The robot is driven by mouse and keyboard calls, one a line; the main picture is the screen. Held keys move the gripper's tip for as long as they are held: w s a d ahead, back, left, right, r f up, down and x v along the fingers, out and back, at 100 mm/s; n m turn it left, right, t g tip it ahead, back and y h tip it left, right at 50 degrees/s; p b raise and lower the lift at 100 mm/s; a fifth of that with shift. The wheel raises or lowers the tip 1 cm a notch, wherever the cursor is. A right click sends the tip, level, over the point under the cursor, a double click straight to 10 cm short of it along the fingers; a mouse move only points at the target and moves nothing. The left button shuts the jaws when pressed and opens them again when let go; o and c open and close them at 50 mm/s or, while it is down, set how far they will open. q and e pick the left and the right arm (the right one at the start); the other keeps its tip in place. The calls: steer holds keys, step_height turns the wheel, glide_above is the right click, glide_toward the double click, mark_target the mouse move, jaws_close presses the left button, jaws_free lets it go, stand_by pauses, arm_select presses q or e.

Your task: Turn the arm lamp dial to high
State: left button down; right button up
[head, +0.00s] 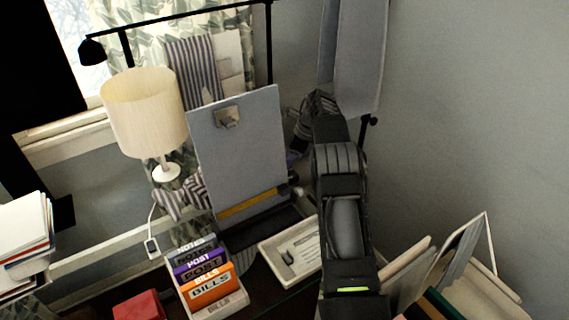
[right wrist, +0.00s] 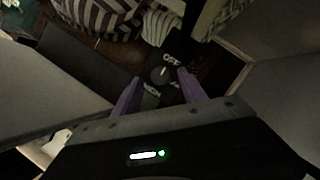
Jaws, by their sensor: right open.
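The black arm lamp (head: 92,50) hangs from a long bar at the upper left in the head view. In the right wrist view, a dark dial (right wrist: 159,75) sits on a black panel with white lettering. "OFF" shows above the dial, and another label, probably "HIGH", below it. A pale mark on the knob points up and right, towards OFF. My right gripper (right wrist: 158,78) is open, its purple fingers on either side of the dial; contact cannot be told. My left gripper is not in view.
A grey clipboard (head: 240,150) stands upright left of my right arm. A cream table lamp (head: 145,110), striped cloth (head: 195,72), a letter sorter (head: 222,304) and a shallow tray (head: 278,272) stand nearby. Folders (head: 460,265) lie at the lower right, near the wall.

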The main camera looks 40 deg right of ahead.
steer(key=shift+x, duration=1.15)
jaws_close()
